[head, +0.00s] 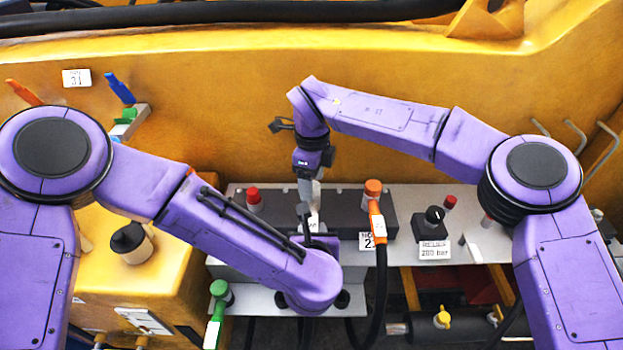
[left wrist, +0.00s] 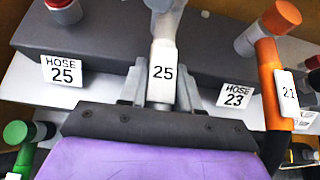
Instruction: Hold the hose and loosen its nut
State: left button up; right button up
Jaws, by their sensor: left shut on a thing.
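In the head view my left gripper (head: 314,232) is at the manifold's front edge, largely hidden by my arm. My right gripper (head: 310,190) points down just above the grey coupling, close to the left one. Its fingertips are too small to tell whether they grip the nut.
An orange hose end tagged 21 (left wrist: 268,85) with an orange cap (head: 373,188) stands to the right. A red-capped port (head: 254,197) is to the left. A green hose end (head: 217,312) hangs lower left. A black knob block (head: 433,222) stands at right. Yellow bodywork rises behind.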

pick_arm(q)
jog(key=shift+w, duration=0.1)
pick_arm(e)
notch_tip(320, 180, up, 12)
dwell(0.5)
pick_arm(q)
jog(key=o, duration=1.1)
jog(key=shift+r, duration=0.1)
